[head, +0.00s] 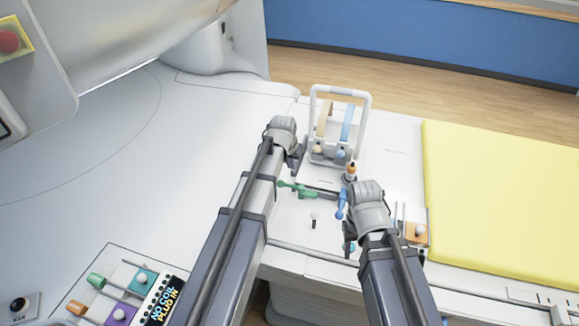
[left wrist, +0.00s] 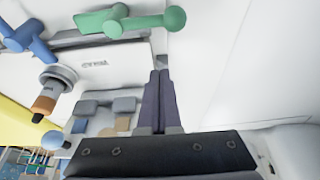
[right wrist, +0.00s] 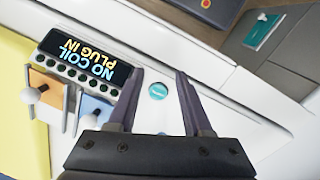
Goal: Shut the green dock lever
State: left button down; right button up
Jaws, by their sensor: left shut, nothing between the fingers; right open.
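The green dock lever (head: 308,191) lies across the white dock panel in the head view, its round knob at its left end. It also shows at the top of the left wrist view (left wrist: 130,20), knob to the right. My left gripper (head: 297,163) is shut and empty, just beyond the knob in the head view and apart from it. Its closed fingers (left wrist: 160,75) point towards the lever in the left wrist view. My right gripper (right wrist: 160,82) is open and empty over the panel's right part; the right arm partly hides its fingers in the head view (head: 349,238).
A blue lever (head: 341,203) stands right of the green one. An orange-capped post (head: 350,172) and a white-framed rack (head: 341,97) stand behind. A yellow pad (head: 500,195) lies right. A "NO COIL PLUG IN" display (right wrist: 88,55) lies near my right gripper.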

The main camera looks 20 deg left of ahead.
pick_arm(q)
jog(key=b+x, duration=0.2)
jog(key=x, duration=0.1)
jog(key=shift+f, duration=0.25)
pick_arm(e)
notch_tip(320, 180, down, 3)
jog(key=shift+f, duration=0.15)
pick_arm(q)
jog(key=s, duration=0.4)
jog(key=shift+a, duration=0.1)
pick_arm(e)
jog(key=shift+f, duration=0.1)
pick_arm(q)
jog(key=shift+f, duration=0.1)
